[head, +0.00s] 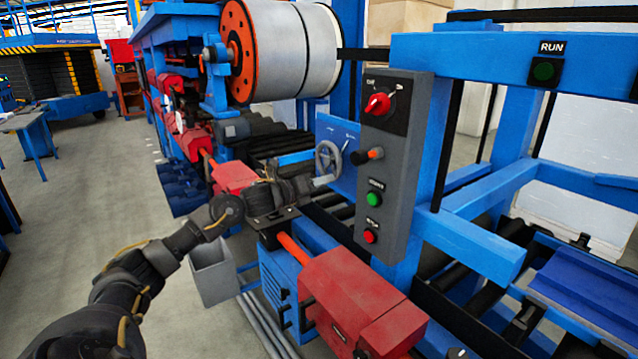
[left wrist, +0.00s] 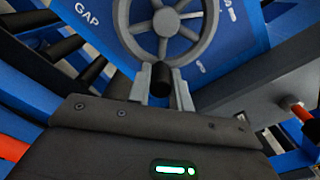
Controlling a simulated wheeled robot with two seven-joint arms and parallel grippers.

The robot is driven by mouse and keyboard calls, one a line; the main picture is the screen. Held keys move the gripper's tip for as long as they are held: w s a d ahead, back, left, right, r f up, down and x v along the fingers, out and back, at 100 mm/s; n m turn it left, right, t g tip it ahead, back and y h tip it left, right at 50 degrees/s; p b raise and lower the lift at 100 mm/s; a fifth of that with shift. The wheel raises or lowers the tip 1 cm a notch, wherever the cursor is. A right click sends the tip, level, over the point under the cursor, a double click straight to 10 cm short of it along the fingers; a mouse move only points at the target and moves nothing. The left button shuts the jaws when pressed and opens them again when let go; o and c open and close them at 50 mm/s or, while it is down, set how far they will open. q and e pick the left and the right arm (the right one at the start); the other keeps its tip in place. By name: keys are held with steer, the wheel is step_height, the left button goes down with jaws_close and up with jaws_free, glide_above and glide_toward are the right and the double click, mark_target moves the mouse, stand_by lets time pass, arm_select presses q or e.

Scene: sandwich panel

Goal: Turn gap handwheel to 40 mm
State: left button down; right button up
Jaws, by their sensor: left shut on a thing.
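The gap handwheel (head: 328,159) is a grey spoked wheel on a blue plate (head: 347,182) beside the grey control box. In the left wrist view the handwheel (left wrist: 166,22) fills the top middle, and the plate (left wrist: 242,42) carries the word GAP and partly cut-off white marks. My left gripper (head: 325,181) reaches the wheel's lower rim from the left. In the left wrist view its fingers (left wrist: 162,88) are shut on the wheel's dark crank knob (left wrist: 161,80) at the bottom of the rim. The gap setting cannot be read. My right gripper is not in view.
The grey control box (head: 395,165) stands close right of the wheel, with a red selector (head: 377,104), an orange-tipped lever (head: 367,155), and green and red buttons. A red motor housing (head: 360,305) lies below. A large roll (head: 285,50) hangs above. Open floor lies left.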

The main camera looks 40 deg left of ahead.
mark_target(337, 163)
arm_select(q)
steer(key=n, duration=0.1)
steer(key=r+n+p, duration=0.1)
steer(key=shift+s+d+r+n, duration=0.1)
steer(key=shift+d+r+n, duration=0.15)
steer(key=shift+d+n, duration=0.15)
steer(key=n, duration=0.1)
steer(key=r+n+p, duration=0.1)
steer(key=shift+s+d+r+n, duration=0.1)
steer(key=shift+d+r+n, duration=0.15)
steer(key=shift+n, duration=0.15)
steer(key=r+n+p, duration=0.1)
steer(key=n+p, duration=0.1)
steer(key=n, duration=0.1)
steer(key=shift+r, duration=0.2)
steer(key=shift+r+n+p, duration=0.25)
steer(key=shift+n+p, duration=0.15)
steer(key=shift+n, duration=0.3)
steer(key=shift+r+n+p, duration=0.25)
steer(key=shift+n+p, duration=0.15)
steer(key=shift+n, duration=0.3)
steer(key=c, duration=1.3)
jaws_free()
steer(key=shift+f, duration=0.1)
